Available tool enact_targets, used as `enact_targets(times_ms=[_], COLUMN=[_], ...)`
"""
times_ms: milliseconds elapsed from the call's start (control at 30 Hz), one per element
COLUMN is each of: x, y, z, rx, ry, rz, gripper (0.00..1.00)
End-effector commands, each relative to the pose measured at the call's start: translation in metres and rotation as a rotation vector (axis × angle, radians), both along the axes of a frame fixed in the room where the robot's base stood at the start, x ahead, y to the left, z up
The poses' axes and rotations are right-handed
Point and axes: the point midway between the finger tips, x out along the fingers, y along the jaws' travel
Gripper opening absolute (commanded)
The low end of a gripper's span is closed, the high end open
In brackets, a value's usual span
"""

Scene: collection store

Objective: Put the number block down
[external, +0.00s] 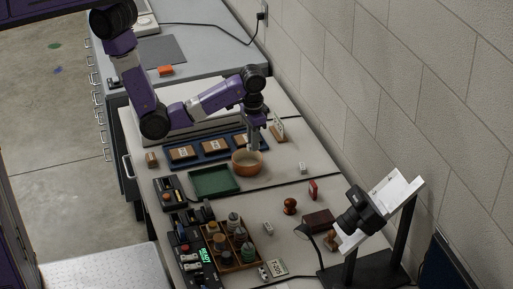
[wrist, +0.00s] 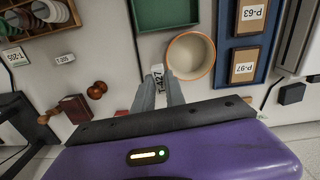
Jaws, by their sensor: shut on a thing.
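The number block (wrist: 157,71), white with the marking T-427, is between the fingertips of my gripper (wrist: 158,82) in the wrist view. My gripper is shut on it. In the external view my gripper (external: 254,147) points down by the orange-rimmed bowl (external: 247,168); the block cannot be made out there. In the wrist view the bowl (wrist: 190,57) is just right of the block, apart from it. Whether the block touches the table is not clear.
A green tray (external: 212,182) and a blue tray (external: 207,159) with labelled boxes are close by. A card stand (external: 279,130) is near the wall. Stamps (external: 290,205), a jar rack (external: 230,244) and a camera (external: 361,211) stand nearer. Bare table lies right of the bowl.

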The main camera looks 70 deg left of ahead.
Motion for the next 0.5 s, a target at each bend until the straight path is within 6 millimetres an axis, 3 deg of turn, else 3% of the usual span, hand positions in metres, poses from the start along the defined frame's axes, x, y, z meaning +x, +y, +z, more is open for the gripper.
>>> enact_targets(times_ms=[300,500], x=[0.001,0.0], y=[0.045,0.062], z=[0.005,0.005], rx=[0.014,0.02], ry=[0.011,0.012], rz=[0.706,1.108], gripper=[0.0,0.0])
